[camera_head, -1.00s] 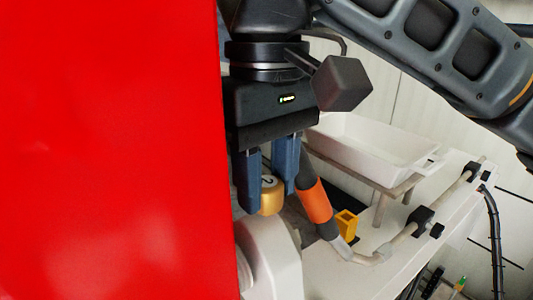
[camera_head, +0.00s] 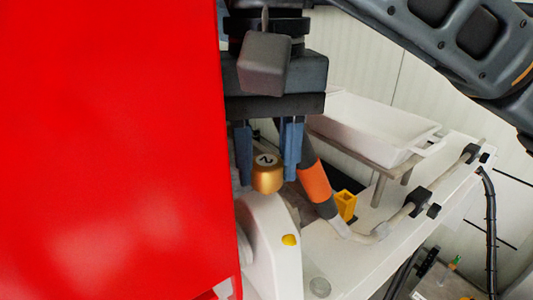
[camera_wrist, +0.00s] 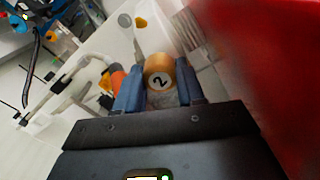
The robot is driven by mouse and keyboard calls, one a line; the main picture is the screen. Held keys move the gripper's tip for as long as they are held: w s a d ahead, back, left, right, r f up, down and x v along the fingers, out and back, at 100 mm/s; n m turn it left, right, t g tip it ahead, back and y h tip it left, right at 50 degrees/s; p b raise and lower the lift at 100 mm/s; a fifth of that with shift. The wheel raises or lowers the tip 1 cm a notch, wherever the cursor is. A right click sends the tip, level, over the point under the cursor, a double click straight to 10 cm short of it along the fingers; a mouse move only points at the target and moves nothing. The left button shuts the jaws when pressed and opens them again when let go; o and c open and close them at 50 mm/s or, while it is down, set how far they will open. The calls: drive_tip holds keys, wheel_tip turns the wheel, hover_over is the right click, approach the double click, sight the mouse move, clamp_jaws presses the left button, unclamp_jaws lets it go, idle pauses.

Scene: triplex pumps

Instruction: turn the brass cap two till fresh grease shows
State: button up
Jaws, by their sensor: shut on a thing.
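The brass cap two (camera_head: 267,176) is a gold knob with a white top marked 2, standing over the white pump housing (camera_head: 268,243). My gripper (camera_head: 267,183) points down with its blue fingers on either side of the cap, shut on it. In the wrist view the cap (camera_wrist: 159,79) sits between the fingertips. A yellow blob (camera_head: 290,240) that looks like grease shows on the face of the housing below the cap. The blob also shows in the wrist view (camera_wrist: 141,22).
A large red panel (camera_head: 110,150) fills the left side, close beside my gripper. A white tray (camera_head: 372,132) stands behind, near a pale pipe (camera_head: 440,186).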

sight(267, 160)
drive_tip(key=o, duration=1)
drive_tip(key=shift+o, duration=0.2)
drive_tip(key=shift+r+b, duration=0.35)
drive_tip(key=shift+r, duration=3.55)
drive_tip(key=shift+c, duration=0.2)
